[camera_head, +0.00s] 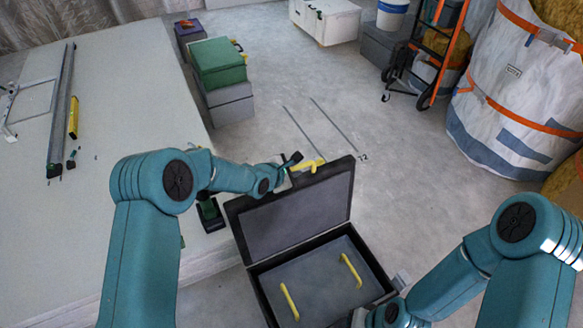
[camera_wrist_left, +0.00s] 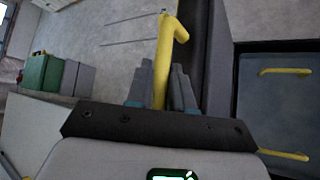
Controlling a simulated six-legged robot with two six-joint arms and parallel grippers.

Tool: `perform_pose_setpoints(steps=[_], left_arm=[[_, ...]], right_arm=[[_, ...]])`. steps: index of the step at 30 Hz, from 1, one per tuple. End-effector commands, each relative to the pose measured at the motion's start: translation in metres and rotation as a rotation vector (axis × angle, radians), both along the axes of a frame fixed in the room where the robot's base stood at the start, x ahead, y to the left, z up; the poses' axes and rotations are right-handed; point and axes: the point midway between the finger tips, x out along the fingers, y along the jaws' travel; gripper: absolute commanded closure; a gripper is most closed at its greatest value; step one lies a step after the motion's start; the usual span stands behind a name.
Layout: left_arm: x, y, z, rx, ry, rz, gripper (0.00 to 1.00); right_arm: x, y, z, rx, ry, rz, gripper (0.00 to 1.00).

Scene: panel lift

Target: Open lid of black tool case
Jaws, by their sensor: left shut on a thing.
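The black tool case (camera_head: 375,268) stands on the floor at the lower middle of the head view. Its lid (camera_head: 297,214) is raised and stands steeply up at the back, with its dark inner face showing. Inside the case is a grey panel (camera_head: 318,283) with two yellow handles; it also shows in the left wrist view (camera_wrist_left: 290,115). My left gripper (camera_head: 290,168) is behind the lid's top edge, shut on the lid's yellow handle (camera_wrist_left: 166,60). My right gripper (camera_head: 372,318) is at the bottom edge near the case's front right; its fingers are not clear.
A pale table (camera_head: 95,110) with rails and a yellow level (camera_head: 73,118) fills the left. A green drill (camera_head: 209,212) sits at its edge. Green and grey boxes (camera_head: 218,62) stand behind. A hand truck (camera_head: 440,50) and large white bag (camera_head: 510,95) stand at right.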

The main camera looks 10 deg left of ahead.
Motion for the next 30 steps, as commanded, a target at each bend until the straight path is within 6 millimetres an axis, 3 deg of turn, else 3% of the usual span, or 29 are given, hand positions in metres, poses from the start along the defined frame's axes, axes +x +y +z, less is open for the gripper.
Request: perform_pose_setpoints(steps=[13,14,15,25,30], left_arm=[[0.0,0.0,0.001,-0.001,-0.002,0.001,1.0],[0.0,0.0,0.001,-0.001,-0.002,0.001,0.69],[0.0,0.0,0.001,-0.001,-0.002,0.001,0.6],[0.0,0.002,0.001,0.0,0.002,0.001,0.6],[-0.016,0.011,0.016,-0.001,0.0,0.002,0.6]], right_arm=[[0.0,0.0,0.0,0.0,0.0,0.0,0.41],[0.0,0.0,0.0,0.0,0.0,0.0,0.41],[0.0,0.0,0.0,0.0,0.0,0.0,0.41],[0.0,0.0,0.0,0.0,0.0,0.0,0.41],[0.0,0.0,0.001,0.0,0.0,0.0,0.41]])
